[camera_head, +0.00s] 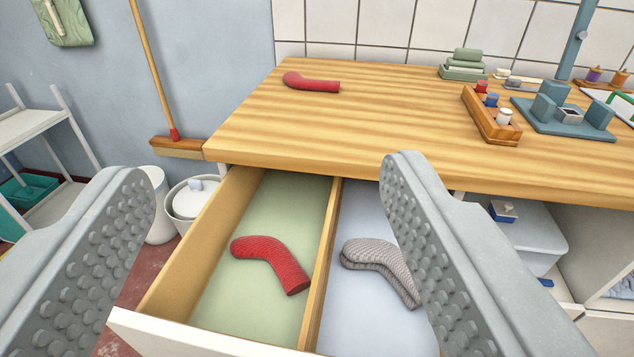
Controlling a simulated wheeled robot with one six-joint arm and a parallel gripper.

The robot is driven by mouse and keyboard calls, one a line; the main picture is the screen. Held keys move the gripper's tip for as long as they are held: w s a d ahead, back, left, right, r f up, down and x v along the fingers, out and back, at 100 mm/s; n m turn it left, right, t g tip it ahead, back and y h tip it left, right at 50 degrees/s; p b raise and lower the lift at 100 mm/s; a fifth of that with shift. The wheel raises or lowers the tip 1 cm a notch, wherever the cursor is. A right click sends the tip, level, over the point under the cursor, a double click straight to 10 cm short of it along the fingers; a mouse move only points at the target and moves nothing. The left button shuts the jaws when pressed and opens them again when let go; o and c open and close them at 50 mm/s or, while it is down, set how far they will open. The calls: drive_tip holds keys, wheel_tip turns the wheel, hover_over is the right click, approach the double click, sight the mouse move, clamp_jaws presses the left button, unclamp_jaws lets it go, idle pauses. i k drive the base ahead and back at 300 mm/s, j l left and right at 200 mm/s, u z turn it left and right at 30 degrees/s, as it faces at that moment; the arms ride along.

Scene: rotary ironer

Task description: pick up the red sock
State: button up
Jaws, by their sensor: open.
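A red sock (270,263) lies in the green-lined left compartment of an open drawer (215,233). A second red sock-like piece (311,83) lies on the wooden table top (380,115) near its back left edge. A grey sock (376,266) lies in the blue-lined right compartment, partly hidden by my right finger. My gripper (258,190) is open and empty, with its two studded fingers spread left and right of the red sock in the picture. I cannot tell how far above the drawer they are.
A wooden divider (323,262) splits the drawer. The table front edge overhangs its back. A wooden rack with small bottles (490,117) and a blue-grey fixture (563,112) stand at the right on the table. A broom (160,80) leans at the left wall.

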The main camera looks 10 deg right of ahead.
sight(293, 79)
drive_tip(key=i+j, duration=0.45)
drive_tip(key=j, duration=0.15)
drive_tip(key=i+j, duration=0.45)
drive_tip(key=i+j+z, duration=0.1)
drive_tip(key=i+j, duration=0.35)
drive_tip(key=j, duration=0.25)
drive_tip(key=i+l, duration=0.2)
drive_tip(key=i, duration=0.1)
